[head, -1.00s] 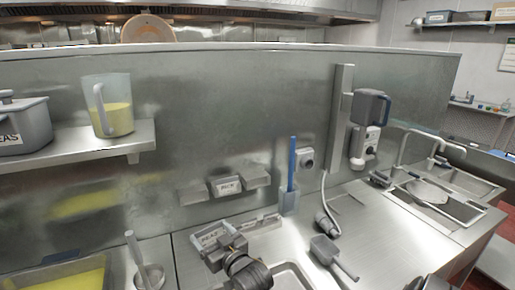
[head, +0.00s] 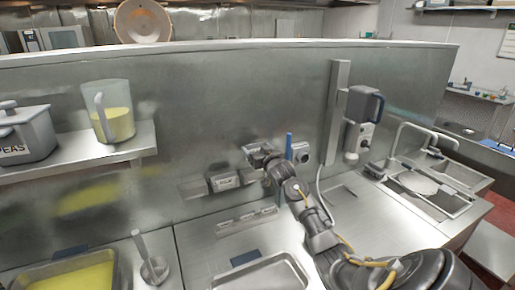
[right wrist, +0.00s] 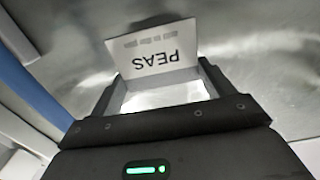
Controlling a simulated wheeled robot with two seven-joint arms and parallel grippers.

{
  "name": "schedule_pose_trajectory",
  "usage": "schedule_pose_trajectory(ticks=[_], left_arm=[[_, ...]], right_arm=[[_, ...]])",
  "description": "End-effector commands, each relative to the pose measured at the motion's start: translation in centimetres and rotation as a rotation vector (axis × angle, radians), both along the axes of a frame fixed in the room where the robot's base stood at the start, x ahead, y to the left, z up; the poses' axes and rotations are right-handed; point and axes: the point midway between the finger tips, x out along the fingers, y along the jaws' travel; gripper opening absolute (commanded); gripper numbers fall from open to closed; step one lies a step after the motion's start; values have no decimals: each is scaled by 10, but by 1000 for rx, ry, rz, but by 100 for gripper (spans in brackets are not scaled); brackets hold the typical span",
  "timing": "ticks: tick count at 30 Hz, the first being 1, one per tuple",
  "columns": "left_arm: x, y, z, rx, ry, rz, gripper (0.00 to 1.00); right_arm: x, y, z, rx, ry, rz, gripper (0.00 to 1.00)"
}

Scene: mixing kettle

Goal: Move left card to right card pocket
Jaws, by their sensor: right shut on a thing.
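My right gripper (head: 256,152) is shut on a white card reading PEAS. In the right wrist view the PEAS card (right wrist: 152,50) sits between the fingertips, its lettering upside down. In the head view the gripper is against the steel wall panel, just above the right card pocket (head: 249,175). The card is hard to make out there. A middle pocket (head: 224,182) holds a card that seems to read RICE, and a left pocket (head: 192,189) is beside it. My left gripper is not in view.
A low card rack (head: 247,223) lies on the counter below the pockets. A shelf (head: 75,153) with a pot (head: 25,135) and a jug (head: 112,112) is at left. A metal tray (head: 262,275) is in front.

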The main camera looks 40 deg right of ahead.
Motion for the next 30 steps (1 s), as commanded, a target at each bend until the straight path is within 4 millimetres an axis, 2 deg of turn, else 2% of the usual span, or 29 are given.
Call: schedule_pose_trajectory(ticks=[11,25,27,30], left_arm=[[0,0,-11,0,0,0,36],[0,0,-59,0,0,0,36],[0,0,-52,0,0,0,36],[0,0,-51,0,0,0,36]], right_arm=[[0,0,-11,0,0,0,60],[0,0,-62,-1,0,0,60],[0,0,-55,-1,-1,0,60],[-1,1,-56,-1,0,1,60]])
